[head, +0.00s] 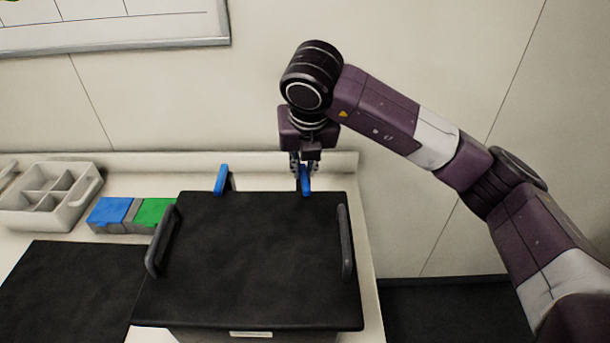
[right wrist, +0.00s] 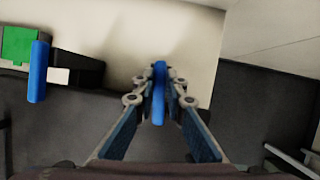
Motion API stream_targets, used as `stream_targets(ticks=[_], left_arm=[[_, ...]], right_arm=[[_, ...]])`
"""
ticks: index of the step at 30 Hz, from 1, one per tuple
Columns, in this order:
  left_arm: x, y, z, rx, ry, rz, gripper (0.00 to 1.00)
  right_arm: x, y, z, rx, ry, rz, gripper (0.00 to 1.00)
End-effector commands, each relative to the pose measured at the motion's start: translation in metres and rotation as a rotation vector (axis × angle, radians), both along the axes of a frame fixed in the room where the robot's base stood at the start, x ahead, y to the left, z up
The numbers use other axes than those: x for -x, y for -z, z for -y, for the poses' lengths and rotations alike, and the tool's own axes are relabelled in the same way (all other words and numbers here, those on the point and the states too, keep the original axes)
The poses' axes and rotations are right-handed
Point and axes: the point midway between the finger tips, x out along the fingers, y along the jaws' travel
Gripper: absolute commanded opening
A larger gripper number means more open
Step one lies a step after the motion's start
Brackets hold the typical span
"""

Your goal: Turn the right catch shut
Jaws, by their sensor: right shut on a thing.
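The right catch (head: 306,180) is a blue lever at the back edge of a black-lidded box (head: 250,260). It also shows in the right wrist view (right wrist: 159,95), upright between the fingers. My right gripper (head: 305,168) comes down from above and is shut on this catch; the fingers (right wrist: 160,98) flank it on both sides. The left catch (head: 221,179) is a matching blue lever at the back edge, standing up; it also shows in the right wrist view (right wrist: 38,72). My left gripper is not in view.
The lid has dark handles on its left (head: 161,240) and right (head: 345,242) sides. Blue (head: 109,211) and green (head: 154,212) lidded blocks and a white divided caddy (head: 55,196) stand left. A black mat (head: 70,290) lies at front left. The wall is close behind.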

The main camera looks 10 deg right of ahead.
Motion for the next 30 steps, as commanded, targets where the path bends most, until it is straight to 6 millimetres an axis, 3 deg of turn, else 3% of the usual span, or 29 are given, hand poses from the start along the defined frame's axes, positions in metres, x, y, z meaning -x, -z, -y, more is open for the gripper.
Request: stream_targets(ticks=[9,25,26,30], left_arm=[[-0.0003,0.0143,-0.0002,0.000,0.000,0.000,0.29],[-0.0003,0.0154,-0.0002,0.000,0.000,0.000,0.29],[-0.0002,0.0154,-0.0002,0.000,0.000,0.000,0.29],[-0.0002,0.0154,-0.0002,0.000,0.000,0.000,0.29]], right_arm=[[-0.0009,-0.0002,-0.0016,-0.003,0.119,0.002,0.00],[-0.0009,-0.0012,-0.0015,-0.002,0.143,0.001,0.00],[-0.0010,-0.0012,-0.0015,-0.003,0.143,0.001,0.12],[-0.0009,-0.0010,-0.0015,-0.001,0.142,0.001,0.28]])
